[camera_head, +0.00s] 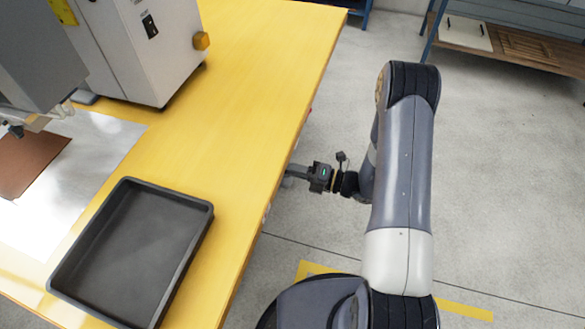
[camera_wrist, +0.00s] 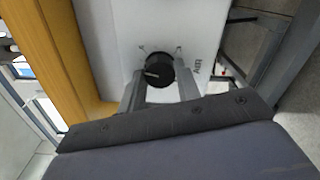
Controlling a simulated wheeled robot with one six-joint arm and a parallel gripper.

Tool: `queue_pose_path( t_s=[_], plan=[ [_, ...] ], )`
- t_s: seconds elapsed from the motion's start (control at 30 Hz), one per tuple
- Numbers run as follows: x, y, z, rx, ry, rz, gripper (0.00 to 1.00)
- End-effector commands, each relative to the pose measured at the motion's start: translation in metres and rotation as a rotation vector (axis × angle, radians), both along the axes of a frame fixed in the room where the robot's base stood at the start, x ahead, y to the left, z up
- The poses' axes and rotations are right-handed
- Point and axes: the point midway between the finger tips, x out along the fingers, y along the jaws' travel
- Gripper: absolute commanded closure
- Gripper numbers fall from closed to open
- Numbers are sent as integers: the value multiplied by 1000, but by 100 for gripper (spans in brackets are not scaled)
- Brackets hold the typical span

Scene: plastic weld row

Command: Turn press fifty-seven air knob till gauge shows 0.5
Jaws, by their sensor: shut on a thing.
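A round black air knob (camera_wrist: 160,70) with a pale pointer line sits on a white panel (camera_wrist: 112,40) marked "AIR" in the wrist view. My gripper (camera_wrist: 160,84) has one finger on each side of the knob and is shut on it. In the head view my gripper (camera_head: 296,172) reaches to the side of the yellow table, below its top edge. The knob is hidden there by the table. No gauge can be made out in either view.
The yellow table (camera_head: 240,70) carries an empty dark tray (camera_head: 207,222) near its edge and a grey-white machine (camera_head: 165,60) at the back. A wooden-topped bench (camera_head: 480,38) stands far right. Grey floor right of my arm is clear.

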Motion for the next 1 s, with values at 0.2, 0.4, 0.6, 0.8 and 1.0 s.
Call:
queue_pose_path(
  t_s=[0.2,0.4,0.6,0.8,1.0],
  plan=[
    [0,0,-1,-2,1,-1,64],
    [0,0,0,-1,-1,0,48],
    [0,0,0,-2,-2,0,47],
    [-2,-10,0,-2,-2,-3,47],
    [-13,-41,0,-2,-2,-7,47]
  ],
)
